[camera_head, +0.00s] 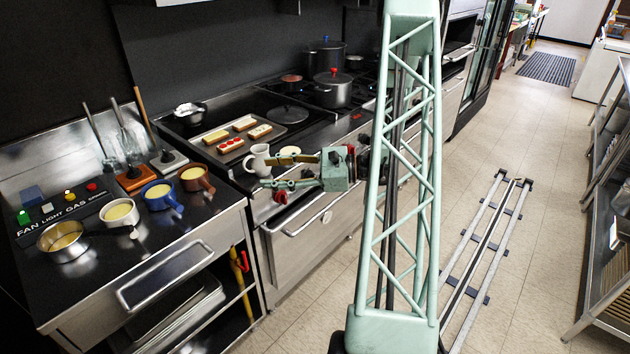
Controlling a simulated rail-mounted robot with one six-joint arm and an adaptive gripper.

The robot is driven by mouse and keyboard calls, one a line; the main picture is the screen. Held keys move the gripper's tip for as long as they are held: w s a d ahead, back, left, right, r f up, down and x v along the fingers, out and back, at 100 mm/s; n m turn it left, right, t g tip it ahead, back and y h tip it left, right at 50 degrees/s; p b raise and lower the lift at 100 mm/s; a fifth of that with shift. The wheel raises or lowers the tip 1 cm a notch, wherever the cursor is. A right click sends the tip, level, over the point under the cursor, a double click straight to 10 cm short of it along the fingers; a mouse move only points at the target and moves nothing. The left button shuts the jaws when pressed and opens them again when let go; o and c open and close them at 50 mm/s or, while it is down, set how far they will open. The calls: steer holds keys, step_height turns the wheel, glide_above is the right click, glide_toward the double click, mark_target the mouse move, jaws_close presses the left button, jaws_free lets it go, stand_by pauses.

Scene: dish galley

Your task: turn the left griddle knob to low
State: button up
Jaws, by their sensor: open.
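A red knob (280,197) shows on the front of the range, at the left end of the griddle section. It looks like the left griddle knob. Its pointer and setting are too small to read. My gripper (267,172) is open and empty, with its fingers pointing left. It appears just above the knob in the picture, and the lower finger is close to it. I cannot tell whether they touch. The griddle plate behind carries a tray (214,150) with several toasts. My gripper and arm hide the front panel further right.
A white jug (258,155) stands on the range edge right behind the fingers. Cups, a saucepan (62,243) and utensils stand on the left counter. Pots (332,90) stand on the far burners. An oven handle (310,222) juts out below.

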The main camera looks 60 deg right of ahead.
steer(key=s+d+f+m+t+h, duration=0.1)
steer(key=s+d+f+m+h, duration=0.4)
steer(key=d, duration=0.6)
steer(key=s+d+f+m+t+h+p, duration=0.1)
steer(key=s+d+f+m+t+h, duration=0.1)
steer(key=s+d+f+m+h, duration=0.3)
steer(key=s+d+f, duration=0.4)
steer(key=d+f, duration=0.1)
steer(key=f, duration=0.2)
steer(key=shift+d+f+m+t, duration=0.2)
steer(key=shift+d+m+t, duration=0.1)
steer(key=shift+d, duration=0.1)
steer(key=shift+w, duration=0.15)
steer(key=w+d, duration=0.1)
steer(key=w, duration=1.2)
steer(key=shift+w+d+b, duration=0.2)
steer(key=shift+w+b, duration=0.05)
steer(key=shift+b, duration=0.2)
steer(key=shift+c, duration=0.4)
steer(key=c, duration=0.8)
